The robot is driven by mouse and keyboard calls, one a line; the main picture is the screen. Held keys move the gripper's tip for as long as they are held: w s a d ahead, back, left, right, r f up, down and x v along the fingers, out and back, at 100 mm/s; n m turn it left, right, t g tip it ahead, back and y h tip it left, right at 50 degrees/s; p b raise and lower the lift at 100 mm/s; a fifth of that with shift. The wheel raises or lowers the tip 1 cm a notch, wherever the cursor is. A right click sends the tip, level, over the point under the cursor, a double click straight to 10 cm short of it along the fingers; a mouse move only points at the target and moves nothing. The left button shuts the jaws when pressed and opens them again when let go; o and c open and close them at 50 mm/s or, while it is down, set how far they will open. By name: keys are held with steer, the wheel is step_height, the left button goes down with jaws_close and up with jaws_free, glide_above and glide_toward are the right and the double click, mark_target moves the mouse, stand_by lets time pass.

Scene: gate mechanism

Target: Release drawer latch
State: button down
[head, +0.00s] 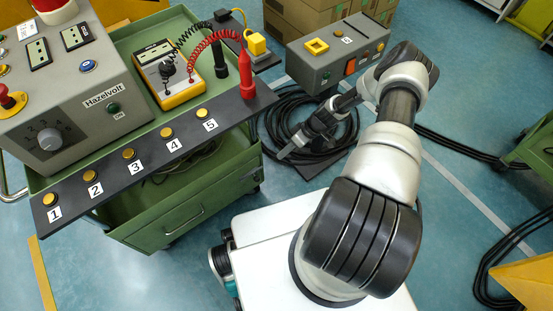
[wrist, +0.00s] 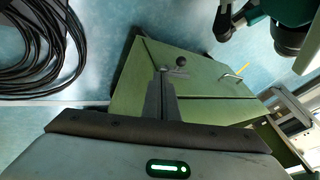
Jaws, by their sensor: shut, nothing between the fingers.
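The green cart (head: 125,75) has a drawer (head: 170,222) with a light bar handle (head: 183,222) in its front. In the wrist view, the cart's green side (wrist: 140,85) is ahead, with a small dark round knob (wrist: 180,62) on a short plate that looks like the latch. The drawer handle (wrist: 233,74) shows to its right. My gripper (wrist: 161,72) is shut and empty; its tips appear just left of the knob, and I cannot tell whether they touch. In the head view, my gripper (head: 284,154) is low, right of the cart, and the latch is hidden.
Coiled black cables (head: 320,120) lie on the floor by my gripper. A grey control box (head: 340,55) stands behind. A panel with numbered buttons (head: 130,153), a yellow meter (head: 168,75) and a Hazelvolt box (head: 70,90) are on the cart.

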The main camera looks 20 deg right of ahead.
mark_target(255, 177)
steer(key=s+a+f+b, duration=0.1)
steer(key=a+f+b, duration=0.1)
steer(key=a+f, duration=0.5)
steer(key=shift+a+f, duration=0.4)
steer(key=shift+a, duration=0.15)
